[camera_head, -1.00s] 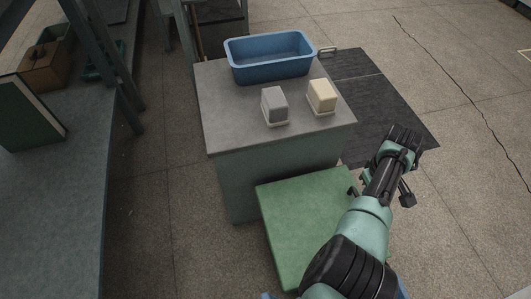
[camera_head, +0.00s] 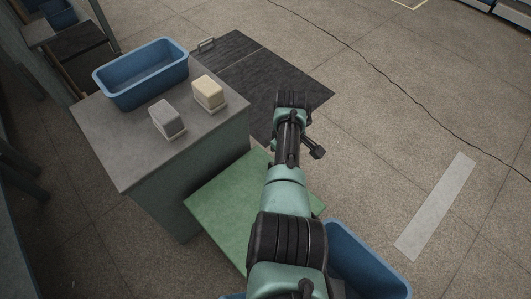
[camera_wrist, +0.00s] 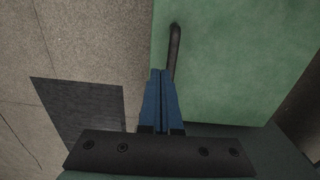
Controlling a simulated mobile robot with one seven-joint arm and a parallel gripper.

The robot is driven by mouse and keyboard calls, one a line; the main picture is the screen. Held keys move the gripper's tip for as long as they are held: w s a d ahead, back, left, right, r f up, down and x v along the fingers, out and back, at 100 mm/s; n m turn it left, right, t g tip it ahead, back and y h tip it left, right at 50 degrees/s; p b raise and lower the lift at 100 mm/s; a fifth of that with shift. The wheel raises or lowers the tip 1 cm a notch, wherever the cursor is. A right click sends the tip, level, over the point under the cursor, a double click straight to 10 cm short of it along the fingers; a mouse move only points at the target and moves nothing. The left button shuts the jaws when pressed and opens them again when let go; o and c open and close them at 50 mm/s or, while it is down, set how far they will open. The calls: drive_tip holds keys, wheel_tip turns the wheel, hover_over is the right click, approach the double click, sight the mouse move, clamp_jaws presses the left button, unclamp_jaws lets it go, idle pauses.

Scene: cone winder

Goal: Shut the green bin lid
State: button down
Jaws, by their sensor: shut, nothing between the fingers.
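The green lid (camera_head: 222,207) is a flat panel beside the grey cabinet, partly hidden behind my arm. A blue bin (camera_head: 368,268) shows at the bottom right of the arm, its rim uncovered there; I cannot tell the lid's exact angle. In the wrist view the green lid (camera_wrist: 235,60) fills the upper right, with a dark bar handle (camera_wrist: 174,42) near its left edge. My gripper (camera_wrist: 161,73) is shut and empty, its fingertips close to the handle's lower end; contact is unclear. In the head view my gripper (camera_head: 293,96) is above the black mat.
The grey cabinet (camera_head: 125,150) carries a blue tray (camera_head: 143,72), a grey block (camera_head: 166,118) and a cream block (camera_head: 208,92). A black mat (camera_head: 262,75) lies on the floor behind it. The floor to the right is open, with a pale strip (camera_head: 436,205).

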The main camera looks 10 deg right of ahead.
wheel_tip(320, 180, up, 12)
drive_tip(key=w+d+p, duration=0.1)
drive_tip(key=d+p, duration=0.1)
drive_tip(key=p, duration=0.3)
drive_tip(key=shift+w+r+p, duration=0.2)
drive_tip(key=shift+w+p, duration=0.1)
drive_tip(key=shift+p, duration=0.1)
